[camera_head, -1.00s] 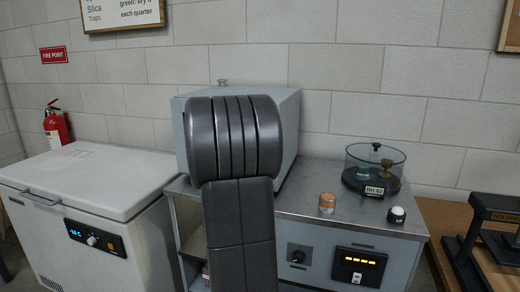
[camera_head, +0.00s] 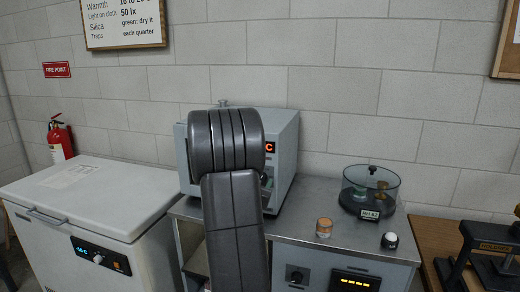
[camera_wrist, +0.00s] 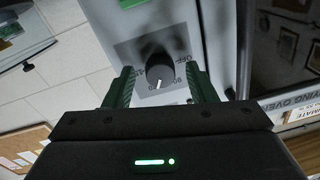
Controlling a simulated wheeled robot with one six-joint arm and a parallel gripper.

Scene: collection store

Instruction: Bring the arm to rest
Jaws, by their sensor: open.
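My gripper (camera_wrist: 161,88) is open in the wrist view, its two green fingers on either side of a black knob (camera_wrist: 160,70) with a white pointer mark. I cannot tell whether the fingers reach around the knob or stay short of it; no touch is visible. The knob sits on a pale panel beside a partly readable "...YING OVEN" label (camera_wrist: 297,107). A red lit display (camera_head: 269,148) shows beside the arm.
A white chest freezer (camera_head: 125,190) stands left, a black stand (camera_head: 490,235) right.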

